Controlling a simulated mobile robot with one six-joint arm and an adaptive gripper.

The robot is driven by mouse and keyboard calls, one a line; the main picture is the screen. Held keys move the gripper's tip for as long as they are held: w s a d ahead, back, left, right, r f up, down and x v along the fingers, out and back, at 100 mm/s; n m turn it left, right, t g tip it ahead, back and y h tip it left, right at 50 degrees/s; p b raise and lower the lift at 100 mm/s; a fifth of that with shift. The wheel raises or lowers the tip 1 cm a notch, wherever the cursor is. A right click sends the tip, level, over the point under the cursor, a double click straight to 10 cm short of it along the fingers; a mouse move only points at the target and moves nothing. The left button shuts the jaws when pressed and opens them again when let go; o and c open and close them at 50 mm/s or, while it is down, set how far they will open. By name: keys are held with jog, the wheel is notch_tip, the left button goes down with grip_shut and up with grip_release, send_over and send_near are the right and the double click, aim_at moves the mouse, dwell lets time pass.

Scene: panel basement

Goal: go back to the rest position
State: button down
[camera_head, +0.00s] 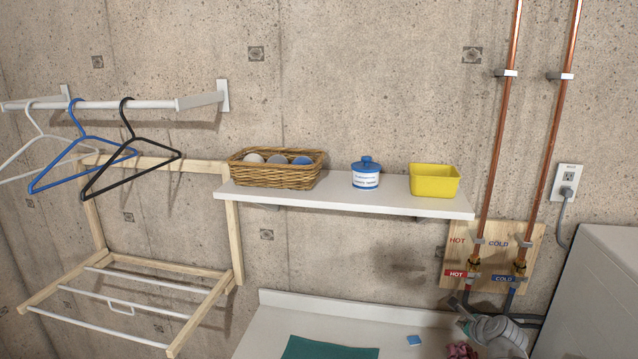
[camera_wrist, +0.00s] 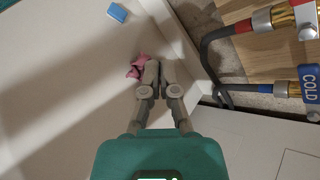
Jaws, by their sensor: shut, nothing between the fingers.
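My gripper (camera_head: 458,304) shows at the lower right of the head view, over the right end of the white counter (camera_head: 270,325) and below the pipe valves. In the wrist view my gripper (camera_wrist: 160,68) has its two grey fingers together with nothing between them. A crumpled pink cloth (camera_wrist: 137,67) lies on the white surface beside the fingertips; the cloth also shows at the bottom of the head view (camera_head: 462,351). I cannot tell whether the fingers touch it.
Copper pipes (camera_head: 498,130) with hot and cold valves and dark hoses (camera_wrist: 222,62) are close by. A white appliance (camera_head: 598,290) stands at right. A shelf (camera_head: 340,203) holds a basket, a blue-lidded jar and a yellow bin. A blue block (camera_head: 413,340) and green mat (camera_head: 325,347) lie on the counter.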

jog(key=s+a+f+n+g, duration=0.4)
jog(key=a+n, duration=0.6)
jog(key=n, duration=0.3)
jog(key=s+a+f+n+g, duration=0.4)
jog(key=s+a+n+g, duration=0.2)
jog(key=a+n, duration=0.5)
jog(key=shift+s+a+n+g+h, duration=0.2)
jog(key=shift+s+n+g+h, duration=0.2)
jog(key=shift+s+n, duration=0.6)
jog(key=shift+d, duration=0.1)
